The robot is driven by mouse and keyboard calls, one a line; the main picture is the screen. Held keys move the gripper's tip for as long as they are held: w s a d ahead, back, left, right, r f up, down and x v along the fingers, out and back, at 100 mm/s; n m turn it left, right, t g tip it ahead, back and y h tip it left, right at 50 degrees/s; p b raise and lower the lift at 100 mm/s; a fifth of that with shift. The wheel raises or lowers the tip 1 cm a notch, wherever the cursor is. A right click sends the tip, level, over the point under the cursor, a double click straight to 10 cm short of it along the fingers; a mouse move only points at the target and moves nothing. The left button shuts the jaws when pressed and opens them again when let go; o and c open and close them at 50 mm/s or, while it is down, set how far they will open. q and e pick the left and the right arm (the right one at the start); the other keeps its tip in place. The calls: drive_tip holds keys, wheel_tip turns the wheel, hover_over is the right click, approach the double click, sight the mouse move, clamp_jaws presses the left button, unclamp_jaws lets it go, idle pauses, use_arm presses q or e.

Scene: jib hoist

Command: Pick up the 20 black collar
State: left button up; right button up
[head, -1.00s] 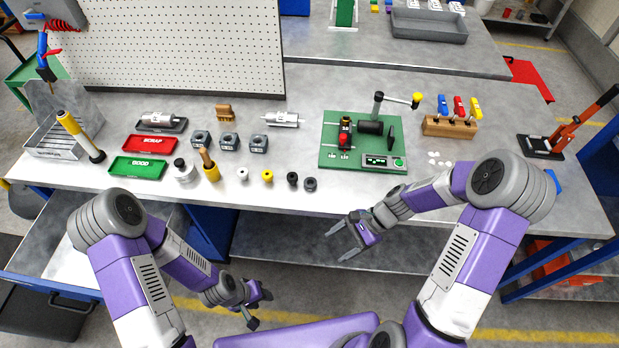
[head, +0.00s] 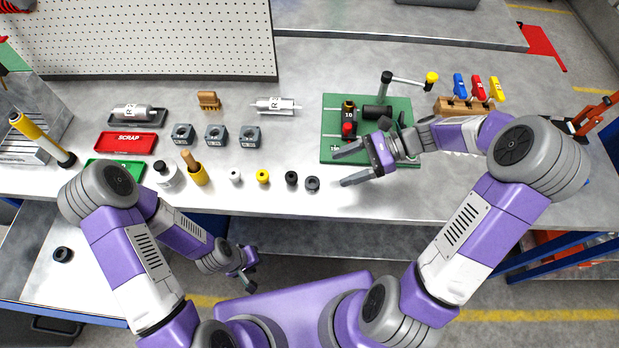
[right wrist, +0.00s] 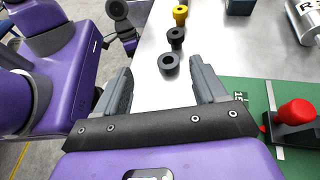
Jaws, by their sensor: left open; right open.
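Two dark collars stand at the right end of a row on the bench. One is a black collar (head: 291,178), and the other is a wider dark grey-black collar (head: 312,184) with an open hole. No number is legible on either. In the right wrist view the wider collar (right wrist: 168,64) lies beyond and between my fingertips, with the black collar (right wrist: 176,37) behind it. My right gripper (head: 340,170) is open and empty, just right of the wider collar, fingers pointing left. My left gripper (head: 248,270) is open and empty, below the bench's front edge.
A yellow collar (head: 262,176) and a white collar (head: 235,176) continue the row leftward. A green fixture board (head: 340,103) with a red knob is close behind my right gripper. Grey blocks (head: 215,135) stand behind the row.

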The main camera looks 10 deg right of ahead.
sight(314, 182)
drive_tip(key=f+b, duration=0.1)
drive_tip(key=w+f+b, duration=0.1)
drive_tip(key=f, duration=0.1)
drive_tip(key=shift+f, duration=0.25)
drive_tip(key=b+x, duration=0.3)
drive_tip(key=x, duration=0.4)
drive_tip(key=shift+a+f+b, duration=0.1)
drive_tip(key=shift+a+b, duration=0.2)
drive_tip(key=shift+a, duration=0.05)
drive_tip(key=shift+c, duration=0.2)
drive_tip(key=c, duration=1.2)
